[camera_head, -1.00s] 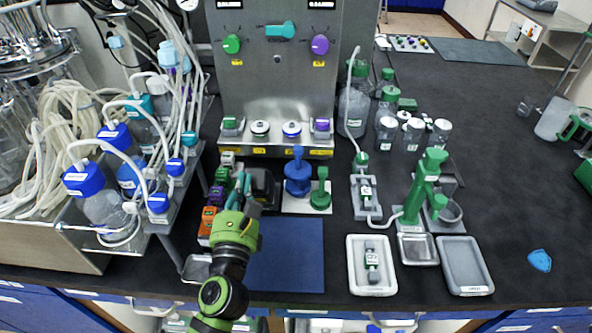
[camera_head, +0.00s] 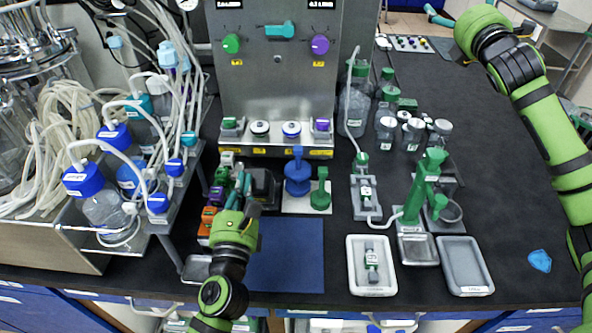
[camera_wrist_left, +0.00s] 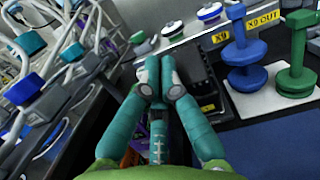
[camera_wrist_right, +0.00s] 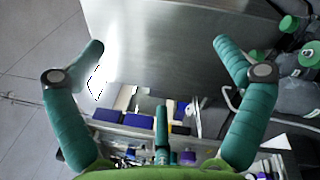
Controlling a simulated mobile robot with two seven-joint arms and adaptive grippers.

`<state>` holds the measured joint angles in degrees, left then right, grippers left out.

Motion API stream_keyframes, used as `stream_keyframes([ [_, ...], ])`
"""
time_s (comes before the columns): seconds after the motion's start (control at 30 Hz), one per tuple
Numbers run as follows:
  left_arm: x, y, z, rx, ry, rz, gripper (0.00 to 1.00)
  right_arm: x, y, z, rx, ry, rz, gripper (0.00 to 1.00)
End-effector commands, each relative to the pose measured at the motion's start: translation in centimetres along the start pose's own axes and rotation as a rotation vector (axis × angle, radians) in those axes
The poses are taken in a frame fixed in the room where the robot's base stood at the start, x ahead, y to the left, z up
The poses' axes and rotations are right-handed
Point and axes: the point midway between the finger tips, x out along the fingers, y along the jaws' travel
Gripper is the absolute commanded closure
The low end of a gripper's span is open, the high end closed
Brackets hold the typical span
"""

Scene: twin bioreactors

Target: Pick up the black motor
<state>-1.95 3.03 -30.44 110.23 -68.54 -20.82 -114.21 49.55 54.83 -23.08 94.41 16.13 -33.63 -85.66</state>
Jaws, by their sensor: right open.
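A black boxy unit (camera_head: 263,187), which I take for the black motor, stands on the bench below the steel cabinet; it also shows in the left wrist view (camera_wrist_left: 208,88). My left gripper (camera_head: 243,183) is just left of it. In the left wrist view the left gripper's fingertips (camera_wrist_left: 158,78) are together, with nothing clearly seen between them. They hide part of what lies behind. My right gripper is open and empty in the right wrist view (camera_wrist_right: 160,46), above the steel cabinet's top.
Orange (camera_head: 206,222) and purple (camera_head: 215,196) blocks stand left of the left gripper. A blue stand (camera_head: 297,176) and a green stand (camera_head: 320,197) are on the right. A blue mat (camera_head: 287,255) lies bare in front. Blue-capped bottles (camera_head: 84,180) with tubes crowd the left.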

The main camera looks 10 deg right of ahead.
Motion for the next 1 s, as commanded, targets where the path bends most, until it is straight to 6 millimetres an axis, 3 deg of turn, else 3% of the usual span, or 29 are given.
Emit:
stream_keyframes([
  [0.03,-0.3,0.0,-1.2,-0.001,0.025,0.001,1.0,-0.1,-0.6,-3.5,0.094,0.063,-0.033,0.0],
  [0.27,-0.3,0.0,-1.2,-0.001,0.025,0.001,1.0,-3.0,-2.2,-16.8,0.467,0.327,-0.235,0.0],
  [0.4,-0.3,0.0,-1.2,-0.001,0.025,0.001,1.0,-6.5,-2.2,-24.4,0.661,0.494,-0.378,0.0],
  [0.6,-0.3,0.0,-1.2,-0.001,0.025,0.001,1.0,-13.2,-0.8,-33.4,0.885,0.735,-0.599,0.0],
  [0.8,-0.3,0.0,-1.2,-0.001,0.025,0.001,1.0,-19.2,0.9,-38.4,1.008,0.913,-0.77,0.0],
  [1.0,-0.3,0.0,-1.2,-0.001,0.025,0.001,1.0,-21.7,1.7,-40.0,1.048,0.985,-0.842,0.0],
])
